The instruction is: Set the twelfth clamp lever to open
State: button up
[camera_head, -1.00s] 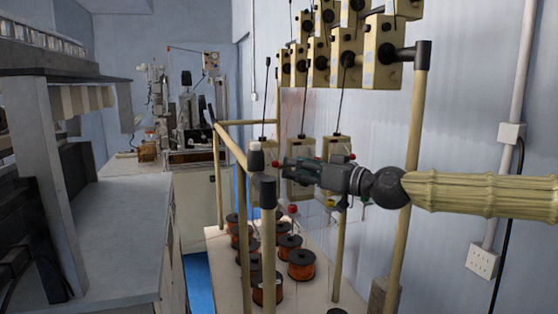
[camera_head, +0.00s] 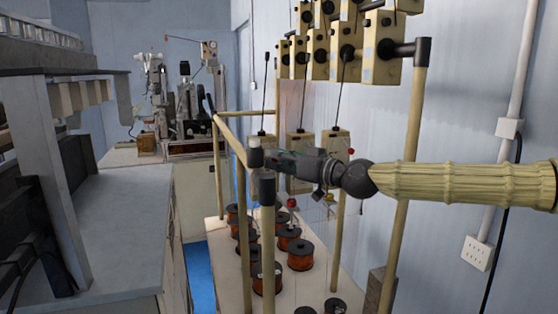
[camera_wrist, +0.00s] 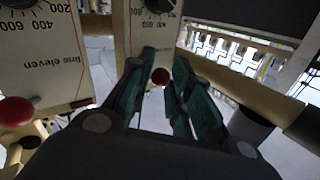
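My gripper (camera_head: 275,161) reaches left in the head view, its tips close to the top of the front rail post. In the wrist view its two green fingers (camera_wrist: 160,88) are spread apart. A red ball knob (camera_wrist: 160,77) shows in the gap between the fingertips; I cannot tell whether either finger touches it. The knob is just below a cream box (camera_wrist: 143,40) with a dial; its label is not legible. At left stands another cream box (camera_wrist: 45,75), labelled "eleven", with its own red knob (camera_wrist: 15,112).
Rail posts (camera_head: 268,240) and a crossbar (camera_head: 232,145) stand around the gripper. Several copper-wire spools (camera_head: 300,256) sit on the base below. More cream boxes (camera_head: 382,50) hang above right. A grey bench (camera_head: 110,230) is at left.

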grip_shut()
jog(key=shift+r+p, duration=0.25)
jog(key=shift+p, duration=0.1)
jog(key=shift+w+r+m+g+h+p, duration=0.1)
jog(key=shift+r+m+g+h+p, duration=1.3)
jog(key=shift+p, duration=1.2)
jog(key=shift+w+r+m+g+h+p, duration=0.1)
jog(key=shift+r+m+g+h+p, duration=0.8)
jog(key=shift+g+p, duration=1.35)
jog(key=shift+r+t+h+p, duration=0.25)
jog(key=shift+t+h+p, duration=0.05)
jog(key=shift+t+p, duration=0.1)
jog(key=o, duration=0.7)
grip_release()
jog(key=shift+a+f, duration=0.1)
jog(key=shift+c, duration=0.2)
